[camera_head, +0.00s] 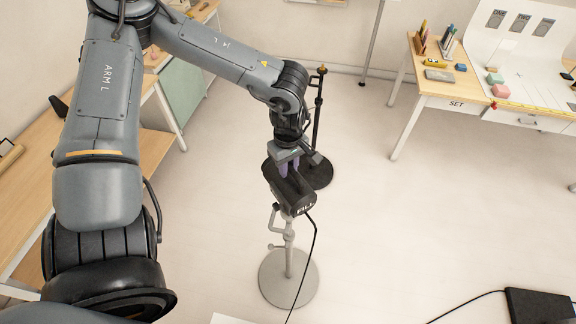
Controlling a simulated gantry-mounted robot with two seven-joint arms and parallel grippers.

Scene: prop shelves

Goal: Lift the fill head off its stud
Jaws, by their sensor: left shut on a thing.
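The fill head (297,203) is a dark box with pale "FILL" lettering on its near end. It is at the top of a grey stand (289,240) with a round base. My left gripper (289,170) comes down from above and is shut on the fill head, its purple fingertips at the head's upper part. The stud is hidden under the head, so I cannot tell whether the head still sits on it. A black cable (313,245) hangs from the head to the floor. My right gripper is not in view.
A black stand (319,110) with a round black base stands just behind the head. A wooden table (428,86) with blocks and tools is at the upper right. Wooden benches (28,195) line the left. A black case (540,306) lies at the lower right. The floor between is clear.

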